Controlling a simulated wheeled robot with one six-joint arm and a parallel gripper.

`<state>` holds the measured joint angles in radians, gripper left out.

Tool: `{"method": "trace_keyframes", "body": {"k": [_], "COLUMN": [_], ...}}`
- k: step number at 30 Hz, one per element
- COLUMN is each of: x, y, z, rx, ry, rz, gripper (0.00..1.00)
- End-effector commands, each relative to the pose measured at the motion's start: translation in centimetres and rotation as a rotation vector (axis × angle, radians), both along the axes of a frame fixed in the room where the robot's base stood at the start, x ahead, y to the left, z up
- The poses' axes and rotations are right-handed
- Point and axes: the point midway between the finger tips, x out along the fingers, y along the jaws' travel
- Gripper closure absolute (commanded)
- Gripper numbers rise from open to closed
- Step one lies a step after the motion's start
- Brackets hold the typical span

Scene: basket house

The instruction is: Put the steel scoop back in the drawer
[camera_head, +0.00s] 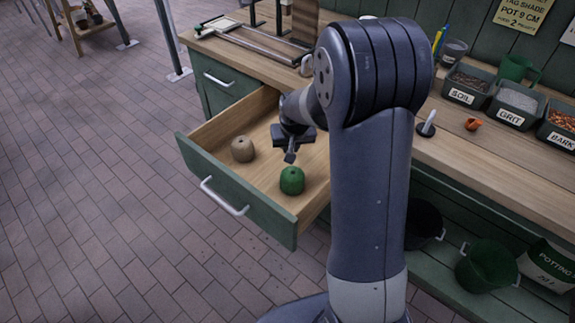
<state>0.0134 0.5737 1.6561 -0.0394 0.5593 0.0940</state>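The open drawer (220,187) has a green front and a pale wood inside, and it is pulled out from the bench. My gripper (290,153) points down over the drawer's inside, between and behind a brown ball (243,149) and a green ball (292,180). A small dark grey piece shows at its tip. I cannot tell whether this is a finger or part of a held scoop. No steel scoop can be made out clearly; my arm hides part of the bench and the drawer's right side.
On the bench top (460,160) to the right stand a soil bin (463,97), a grit bin (511,117) and a bark bin (560,138). A small orange-brown thing (473,124) lies in front of them. Green buckets (487,267) stand below. The brick floor at left is largely clear.

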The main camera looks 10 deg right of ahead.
Motion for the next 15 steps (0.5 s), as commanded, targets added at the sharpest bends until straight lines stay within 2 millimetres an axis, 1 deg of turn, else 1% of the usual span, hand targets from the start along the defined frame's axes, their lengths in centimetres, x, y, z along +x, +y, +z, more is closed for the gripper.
{"method": "trace_keyframes", "body": {"k": [1, 6, 13, 15], "x": [1.0, 2.9, 4.0, 4.0], "y": [-0.2, -0.8, -1.2, -1.3], "z": [-1.1, -0.3, 0.9, 0.7], "rx": [-0.001, -0.005, -0.007, -0.007], "ry": [-0.014, -0.034, -0.047, -0.047], "rz": [-0.012, -0.047, -0.076, -0.079], "gripper": [1.0, 1.0, 1.0, 1.0]}}
